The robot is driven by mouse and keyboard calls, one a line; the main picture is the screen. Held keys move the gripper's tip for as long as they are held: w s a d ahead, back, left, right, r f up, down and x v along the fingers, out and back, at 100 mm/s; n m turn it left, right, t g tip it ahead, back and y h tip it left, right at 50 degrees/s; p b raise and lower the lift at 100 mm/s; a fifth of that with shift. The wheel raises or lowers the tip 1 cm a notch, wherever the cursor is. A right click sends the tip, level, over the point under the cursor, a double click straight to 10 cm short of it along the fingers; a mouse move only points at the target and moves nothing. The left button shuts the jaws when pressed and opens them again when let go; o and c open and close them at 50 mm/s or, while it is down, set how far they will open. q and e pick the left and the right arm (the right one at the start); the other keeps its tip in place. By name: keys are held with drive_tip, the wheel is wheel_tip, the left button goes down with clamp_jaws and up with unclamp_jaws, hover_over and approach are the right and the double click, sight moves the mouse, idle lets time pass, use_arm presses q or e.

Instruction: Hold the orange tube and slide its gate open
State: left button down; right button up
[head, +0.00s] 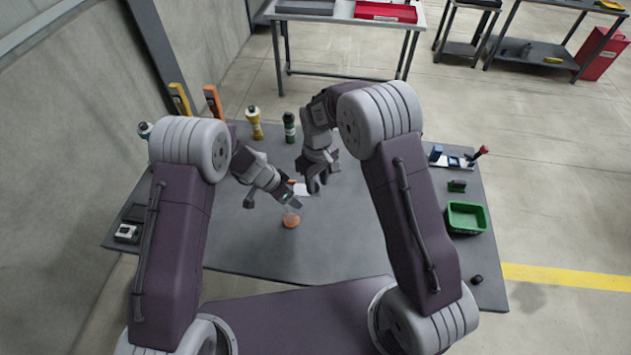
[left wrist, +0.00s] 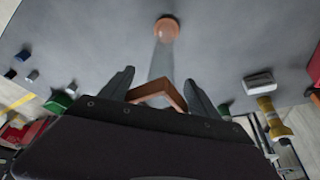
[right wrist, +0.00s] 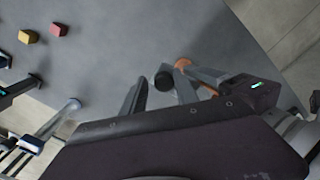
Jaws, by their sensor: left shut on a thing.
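The orange tube is clear with a round orange end (head: 290,221). It stands out below my left gripper (head: 288,203) in the head view. In the left wrist view its orange end (left wrist: 166,28) is at the far end of the clear body (left wrist: 161,62), and an orange angled piece (left wrist: 158,92) sits between the fingers. My left gripper is shut on the tube. My right gripper (head: 317,184) is close by on the right, with its fingers apart. In the right wrist view a dark round piece (right wrist: 163,80) shows between them; contact is unclear. I cannot make out the gate.
A yellow bottle (head: 254,124) and a dark green bottle (head: 289,127) stand at the back of the table. A green bin (head: 466,218) is at the right. A white-and-black box (head: 127,233) is at the left edge. The front middle of the table is clear.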

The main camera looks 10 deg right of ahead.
sight(317, 185)
use_arm(q)
drive_tip(key=shift+d, duration=0.1)
use_arm(e)
drive_tip(key=shift+r, duration=0.35)
wheel_tip(317, 185, up, 11)
drive_tip(key=shift+r, duration=0.15)
use_arm(q)
drive_tip(key=shift+c, duration=0.4)
unclamp_jaws()
